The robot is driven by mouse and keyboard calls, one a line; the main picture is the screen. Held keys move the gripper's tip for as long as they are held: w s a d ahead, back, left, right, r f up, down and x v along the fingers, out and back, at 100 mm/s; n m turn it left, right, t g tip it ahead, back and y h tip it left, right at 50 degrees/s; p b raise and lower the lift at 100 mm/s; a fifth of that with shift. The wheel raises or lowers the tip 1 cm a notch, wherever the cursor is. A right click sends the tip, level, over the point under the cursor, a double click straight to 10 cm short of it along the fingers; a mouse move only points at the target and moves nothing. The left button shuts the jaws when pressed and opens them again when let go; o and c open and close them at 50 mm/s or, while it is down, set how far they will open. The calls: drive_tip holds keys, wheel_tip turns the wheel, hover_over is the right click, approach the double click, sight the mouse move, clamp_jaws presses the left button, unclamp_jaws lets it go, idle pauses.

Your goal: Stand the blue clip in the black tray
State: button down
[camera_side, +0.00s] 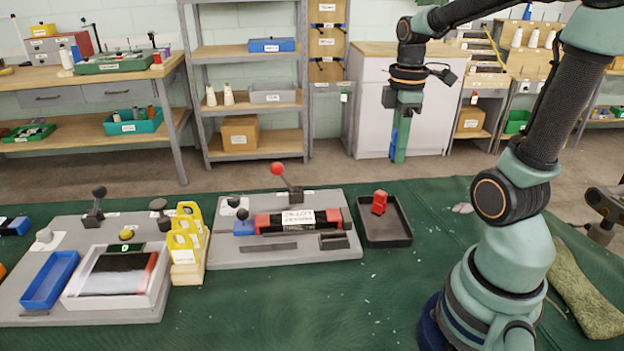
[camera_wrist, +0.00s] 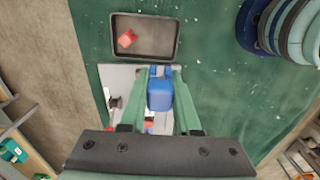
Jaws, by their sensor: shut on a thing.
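The blue clip (camera_wrist: 160,95) is between the two green fingers of my gripper (camera_wrist: 161,75) in the wrist view. In the side view my gripper (camera_side: 400,158) hangs high above the table, with part of the blue clip (camera_side: 393,143) showing at its left side. My gripper is shut on the clip. The black tray (camera_side: 385,241) lies on the green cloth, right of the grey board, and the gripper is well above it. The tray also shows at the top of the wrist view (camera_wrist: 144,54). A red clip (camera_side: 379,202) is in the tray, toward its back.
The grey board (camera_side: 290,255) beside the tray carries a red-knobbed lever (camera_side: 278,170) and a black and red roller. Yellow clips (camera_side: 186,232) stand in a wooden block farther left. A blue tray (camera_side: 49,280) lies at far left. Cloth in front of the black tray is clear.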

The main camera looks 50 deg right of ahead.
sight(386, 234)
drive_tip(key=shift+s+d+f, duration=0.2)
drive_tip(key=shift+s+f, duration=0.05)
drive_tip(key=shift+f, duration=0.05)
wheel_tip(386, 234, down, 20)
drive_tip(key=shift+r, duration=0.25)
idle(0.3)
drive_tip(key=c, duration=0.6)
unclamp_jaws()
drive_tip(key=shift+f, duration=0.1)
drive_tip(key=shift+c, duration=0.2)
wheel_tip(386, 234, up, 12)
drive_tip(key=w+a+r+m+t, duration=0.4)
drive_tip(key=a+r+m, duration=0.4)
drive_tip(key=a+r, duration=0.4)
drive_tip(key=a+t, duration=0.1)
drive_tip(key=a, duration=0.2)
drive_tip(key=shift+a+t, duration=0.3)
drive_tip(key=shift+a, duration=0.05)
